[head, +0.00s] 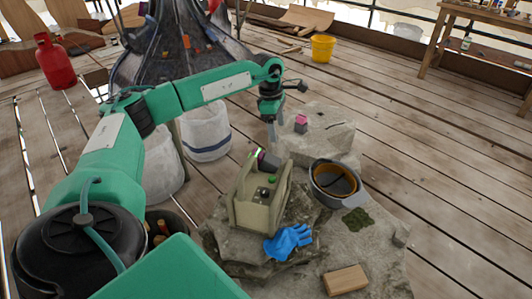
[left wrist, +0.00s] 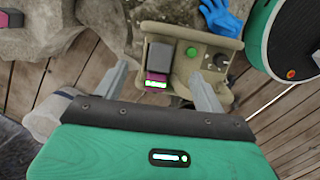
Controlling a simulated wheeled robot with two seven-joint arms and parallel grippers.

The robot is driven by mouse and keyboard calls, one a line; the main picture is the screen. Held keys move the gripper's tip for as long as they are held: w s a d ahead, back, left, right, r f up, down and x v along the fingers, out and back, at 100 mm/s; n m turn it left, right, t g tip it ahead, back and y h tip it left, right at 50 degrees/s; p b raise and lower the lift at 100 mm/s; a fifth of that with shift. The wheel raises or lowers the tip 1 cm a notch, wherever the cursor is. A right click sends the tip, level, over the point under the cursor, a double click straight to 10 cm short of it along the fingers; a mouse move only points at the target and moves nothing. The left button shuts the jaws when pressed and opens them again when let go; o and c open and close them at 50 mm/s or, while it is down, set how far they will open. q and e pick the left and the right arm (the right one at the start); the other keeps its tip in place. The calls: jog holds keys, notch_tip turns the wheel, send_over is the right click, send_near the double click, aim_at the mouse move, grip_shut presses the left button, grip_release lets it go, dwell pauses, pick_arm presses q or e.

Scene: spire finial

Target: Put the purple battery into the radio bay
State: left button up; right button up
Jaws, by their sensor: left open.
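The radio (head: 250,215) is a beige box with a handle frame on the rock; the left wrist view shows its panel (left wrist: 205,76) with a green button and a knob. A dark block with a magenta end and lit green strip (head: 268,161) sits at the radio's far end; it also shows in the left wrist view (left wrist: 156,75). It looks seated in the bay, but how deep I cannot tell. A second dark block with a pink top (head: 301,122) stands on the pale stone. My left gripper (head: 271,138) is open above the radio's block, its fingers (left wrist: 160,84) either side in view.
A grey cap-like bowl (head: 338,184), a blue glove (head: 288,241) and a wooden block (head: 345,280) lie around the radio on the rock. White sacks (head: 205,132) stand left. A yellow bucket (head: 322,48) is farther back. The floor at right is clear.

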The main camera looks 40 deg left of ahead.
aim_at(267, 156)
pick_arm(q)
jog(key=shift+g+y, duration=0.5)
jog(key=shift+y, duration=0.3)
jog(key=f, duration=0.3)
jog(key=s+a+f+b, duration=0.1)
jog(key=f, duration=0.2)
jog(key=a+f, duration=0.1)
jog(key=f, duration=0.2)
jog(key=shift+s+a+f+b, duration=0.1)
jog(key=shift+s+a+b, duration=0.15)
jog(key=shift+s+b, duration=0.1)
notch_tip(267, 156, down, 5)
jog(key=shift+a+r+b, duration=0.1)
jog(key=shift+b, duration=0.4)
jog(key=c, duration=1.3)
pick_arm(e)
jog(key=w+r+t, duration=0.1)
jog(key=a+r+t+y, duration=0.1)
jog(key=t, duration=0.1)
jog(key=w+a+r+t+y, duration=0.1)
jog(key=shift+w+a+r, duration=0.25)
jog(key=shift+w+r, duration=0.05)
jog(key=shift+r, duration=0.05)
pick_arm(q)
jog(key=shift+w, duration=0.1)
